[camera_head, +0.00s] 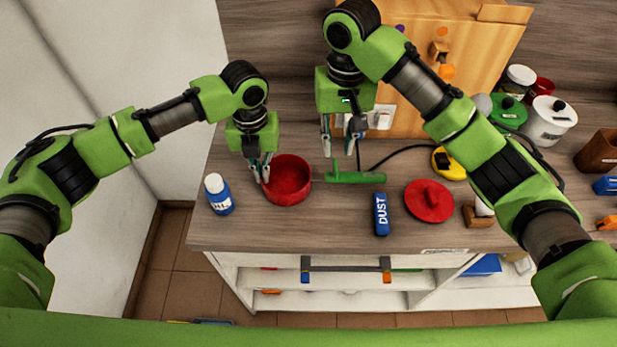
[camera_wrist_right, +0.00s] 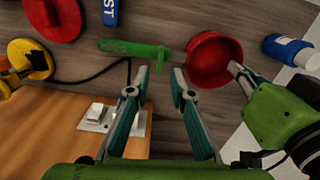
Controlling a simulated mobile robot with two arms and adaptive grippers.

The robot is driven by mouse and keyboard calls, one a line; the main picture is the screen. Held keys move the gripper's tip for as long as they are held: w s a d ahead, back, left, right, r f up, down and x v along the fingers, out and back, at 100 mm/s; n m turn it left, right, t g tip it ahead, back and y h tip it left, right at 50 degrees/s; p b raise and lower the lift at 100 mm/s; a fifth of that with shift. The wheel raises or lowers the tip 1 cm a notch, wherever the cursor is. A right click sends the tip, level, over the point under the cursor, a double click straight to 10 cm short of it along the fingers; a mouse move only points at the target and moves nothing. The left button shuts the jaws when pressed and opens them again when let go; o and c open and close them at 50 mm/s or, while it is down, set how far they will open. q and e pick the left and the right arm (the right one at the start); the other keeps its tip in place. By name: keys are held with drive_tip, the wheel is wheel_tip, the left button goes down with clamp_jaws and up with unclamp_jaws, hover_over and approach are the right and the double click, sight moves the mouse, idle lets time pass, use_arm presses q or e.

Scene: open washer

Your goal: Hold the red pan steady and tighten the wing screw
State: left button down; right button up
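The red pan (camera_head: 288,180) stands on the wooden counter left of centre; the right wrist view also shows it (camera_wrist_right: 215,60). My left gripper (camera_head: 262,178) points down at the pan's left rim, with its fingers close together on the rim. A green piece (camera_head: 355,178) with a short upright fin lies just right of the pan; it shows in the wrist view (camera_wrist_right: 135,48). I cannot clearly tell whether it is the wing screw. My right gripper (camera_head: 341,152) is open and empty, its two fingers apart, above and behind the green piece's left end.
A blue DUST box (camera_head: 381,214) and a red lid (camera_head: 429,201) lie to the right. A wooden board (camera_head: 410,95) with a socket and black cable stands behind. Pots crowd the right back.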

use_arm(q)
drive_tip(key=shift+s+f, duration=0.15)
drive_tip(key=shift+f, duration=0.05)
use_arm(e)
wheel_tip(320, 180, up, 12)
drive_tip(key=shift+f, duration=0.25)
use_arm(q)
drive_tip(key=c, duration=2.3)
unclamp_jaws()
drive_tip(key=shift+o, duration=0.6)
drive_tip(key=shift+r, duration=0.1)
wheel_tip(320, 180, up, 12)
